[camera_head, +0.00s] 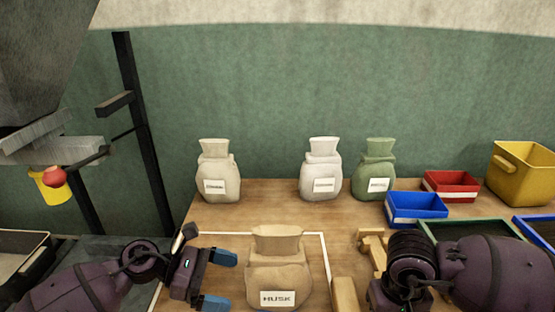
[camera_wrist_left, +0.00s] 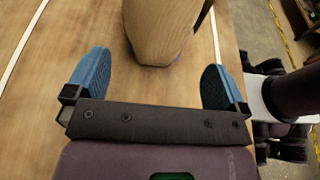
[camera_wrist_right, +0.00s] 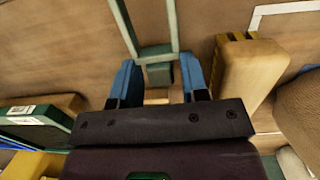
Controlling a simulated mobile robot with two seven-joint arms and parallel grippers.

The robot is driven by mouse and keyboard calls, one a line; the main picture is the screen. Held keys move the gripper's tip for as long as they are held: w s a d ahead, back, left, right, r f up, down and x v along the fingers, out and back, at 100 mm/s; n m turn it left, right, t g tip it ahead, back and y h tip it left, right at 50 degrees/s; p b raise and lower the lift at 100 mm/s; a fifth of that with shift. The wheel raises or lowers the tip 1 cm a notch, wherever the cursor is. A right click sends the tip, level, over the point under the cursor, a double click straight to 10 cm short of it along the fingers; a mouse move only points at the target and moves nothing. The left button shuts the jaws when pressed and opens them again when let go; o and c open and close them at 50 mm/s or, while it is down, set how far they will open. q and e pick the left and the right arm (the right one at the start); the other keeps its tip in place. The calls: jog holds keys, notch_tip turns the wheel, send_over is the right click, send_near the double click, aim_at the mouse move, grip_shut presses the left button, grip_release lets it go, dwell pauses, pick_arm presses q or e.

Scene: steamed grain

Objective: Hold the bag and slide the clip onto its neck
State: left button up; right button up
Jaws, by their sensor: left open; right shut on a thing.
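The tan bag (camera_head: 278,281), labelled HUSK, stands upright at the front of the table with a narrow neck and flared top. My left gripper (camera_head: 218,281) is open just left of it. In the left wrist view the bag (camera_wrist_left: 163,35) lies ahead between the spread blue fingers, with a gap on both sides. In the right wrist view my right gripper (camera_wrist_right: 159,82) is shut on the tab of a green U-shaped clip (camera_wrist_right: 154,50), whose two prongs point away from the gripper. In the head view my right arm hides the fingers and clip.
Several filled bags, including a green one (camera_head: 375,170), stand at the back. A blue bin (camera_head: 416,218), a red bin (camera_head: 450,194) and a yellow crate (camera_head: 525,181) are at right. The middle of the table is clear.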

aim_at(272, 289)
pick_arm(q)
jog(key=shift+w+d, duration=0.1)
pick_arm(e)
jog(key=shift+w, duration=0.15)
pick_arm(q)
jog(key=shift+d, duration=0.15)
jog(key=shift+d+f, duration=0.15)
jog(key=shift+d, duration=0.5)
pick_arm(e)
jog(key=shift+r, duration=0.15)
pick_arm(q)
jog(key=x, duration=0.6)
jog(key=shift+x, duration=0.9)
pick_arm(e)
jog(key=shift+f, duration=0.2)
pick_arm(q)
jog(key=shift+d+f, duration=0.2)
jog(key=shift+f, duration=0.05)
jog(key=shift+r, duration=0.1)
jog(key=c, duration=0.5)
